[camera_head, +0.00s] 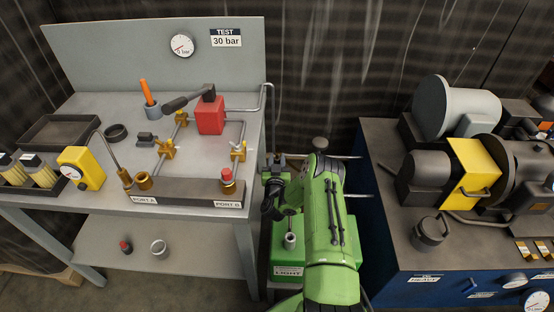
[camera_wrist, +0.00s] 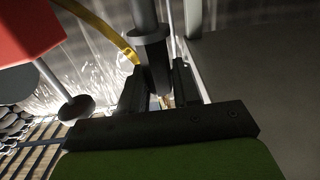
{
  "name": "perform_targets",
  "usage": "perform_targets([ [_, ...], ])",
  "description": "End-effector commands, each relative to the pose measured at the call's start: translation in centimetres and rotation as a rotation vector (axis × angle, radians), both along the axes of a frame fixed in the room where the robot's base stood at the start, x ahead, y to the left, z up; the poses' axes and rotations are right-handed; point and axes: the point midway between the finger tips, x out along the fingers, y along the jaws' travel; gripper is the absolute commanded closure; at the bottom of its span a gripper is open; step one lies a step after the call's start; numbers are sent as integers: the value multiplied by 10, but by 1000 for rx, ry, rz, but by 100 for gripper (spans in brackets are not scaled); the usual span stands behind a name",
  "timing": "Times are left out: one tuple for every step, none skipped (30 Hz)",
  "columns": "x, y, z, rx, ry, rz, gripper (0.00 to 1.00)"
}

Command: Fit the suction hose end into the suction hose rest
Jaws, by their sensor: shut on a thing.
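My gripper (camera_head: 272,187) is at the end of my green arm, just right of the grey test bench and above the green unit marked LIGHT (camera_head: 288,271). In the wrist view its two dark fingers (camera_wrist: 160,90) are shut on a grey rod-like piece with a dark collar (camera_wrist: 149,38), which I take to be the suction hose end. My arm and gripper hide most of it in the head view. A small grey cup (camera_head: 290,240) stands on the green unit, below the gripper; I cannot tell whether it is the suction hose rest. The piece's lower end is hidden.
The grey bench (camera_head: 90,215) holds a red valve block (camera_head: 210,115), brass fittings, a yellow gauge (camera_head: 82,168) and PORT A and PORT B. A blue cabinet (camera_head: 375,240) with machinery stands right. A yellow curved hose (camera_wrist: 105,30) shows in the wrist view.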

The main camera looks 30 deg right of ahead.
Motion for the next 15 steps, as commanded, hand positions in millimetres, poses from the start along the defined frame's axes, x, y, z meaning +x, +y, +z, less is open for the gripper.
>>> perform_targets([
  [0, 0, -11, -1, -1, 0, 100],
  [0, 0, -14, 0, -1, 0, 100],
  [0, 0, -19, 0, -1, 0, 100],
  [0, 0, -22, 1, -2, 0, 100],
  [0, 0, -25, 1, -2, 0, 100],
  [0, 0, -28, 1, -2, 0, 100],
  [0, 0, -30, 0, -1, 0, 100],
  [0, 0, -32, 0, -1, 0, 100],
  [0, 0, -33, 0, -1, 0, 100],
  [0, 0, -33, 0, -1, 0, 100],
  [0, 0, -33, 0, -1, 0, 100],
  [0, 0, -33, 0, -1, 0, 100],
  [0, 0, -32, 0, -1, 0, 100],
  [0, 0, -32, 0, -1, 0, 100],
  [0, 0, -32, 0, -1, 0, 100],
])
